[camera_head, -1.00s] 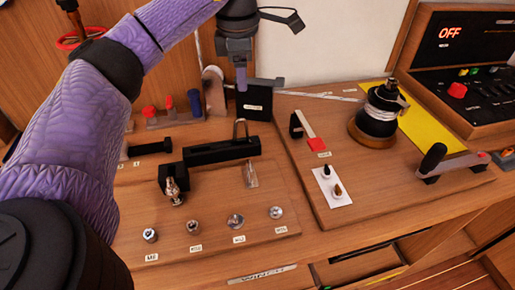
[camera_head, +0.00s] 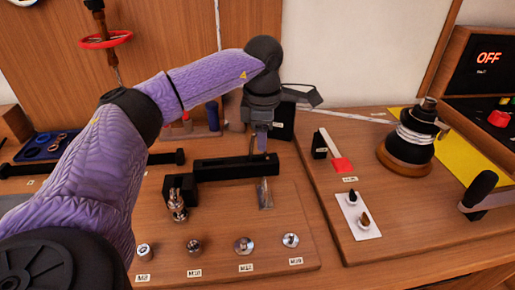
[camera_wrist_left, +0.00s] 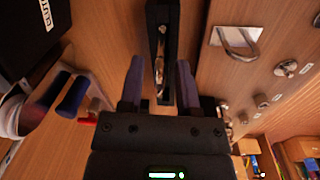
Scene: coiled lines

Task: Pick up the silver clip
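The silver clip (camera_wrist_left: 160,50) is a narrow shiny piece standing in the slot of a long black block (camera_wrist_left: 151,12). In the head view this black block (camera_head: 225,171) lies on the wooden board, and my gripper mostly hides the clip. My left gripper (camera_head: 262,147) points down just above the block's right part. In the left wrist view its two fingers (camera_wrist_left: 160,65) are apart, one on each side of the clip's line, with a gap to it on both sides. I cannot tell how far above the clip the fingertips are. My right gripper is not in view.
A clear metal-edged piece (camera_head: 265,194) lies in front of the block. A brass-tipped fitting (camera_head: 177,205) stands at its left end. Several labelled nuts line the board's front. A black box (camera_head: 283,121) stands behind my gripper. A dark spool (camera_head: 408,143) stands to the right.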

